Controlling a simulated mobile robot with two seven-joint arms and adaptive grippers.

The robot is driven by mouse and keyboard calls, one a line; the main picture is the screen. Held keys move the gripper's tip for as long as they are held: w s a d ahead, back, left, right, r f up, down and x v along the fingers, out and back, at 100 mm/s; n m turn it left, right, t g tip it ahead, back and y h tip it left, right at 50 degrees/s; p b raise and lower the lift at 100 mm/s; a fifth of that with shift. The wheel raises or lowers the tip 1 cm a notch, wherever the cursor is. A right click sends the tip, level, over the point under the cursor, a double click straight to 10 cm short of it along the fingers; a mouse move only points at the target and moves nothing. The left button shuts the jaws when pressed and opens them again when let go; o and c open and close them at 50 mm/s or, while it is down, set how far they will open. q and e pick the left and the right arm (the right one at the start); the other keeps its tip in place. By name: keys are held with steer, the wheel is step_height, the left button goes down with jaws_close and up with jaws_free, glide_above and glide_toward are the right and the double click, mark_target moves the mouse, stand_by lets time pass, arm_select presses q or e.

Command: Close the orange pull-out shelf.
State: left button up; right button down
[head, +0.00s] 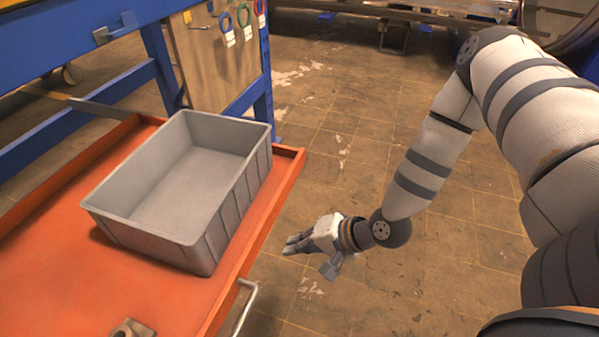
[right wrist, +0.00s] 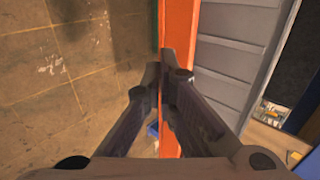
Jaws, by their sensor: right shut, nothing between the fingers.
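The orange pull-out shelf (head: 60,235) stands out from the blue frame at the left of the head view, with a metal handle (head: 243,305) on its near right side. My right gripper (head: 287,245) is shut and empty, just right of the shelf's long edge and pointing toward it. A small gap shows between fingertips and edge in the head view. In the right wrist view the shut fingertips (right wrist: 163,78) overlap the orange shelf edge (right wrist: 179,35); I cannot tell whether they touch it. My left gripper is not in view.
A grey open bin (head: 180,245) sits empty on the shelf; its ribbed side shows in the right wrist view (right wrist: 232,50). A small metal fitting (head: 132,328) lies on the shelf's near part. The blue frame (head: 160,55) stands behind.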

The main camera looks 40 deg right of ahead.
steer(key=w+a, duration=0.1)
steer(key=w, duration=0.1)
steer(key=w+a+f, duration=0.1)
steer(key=w, duration=0.1)
steer(key=w+a+f, duration=0.1)
steer(key=shift+w+a+f, duration=0.2)
steer(key=shift+w+a, duration=0.05)
steer(key=shift+w, duration=0.15)
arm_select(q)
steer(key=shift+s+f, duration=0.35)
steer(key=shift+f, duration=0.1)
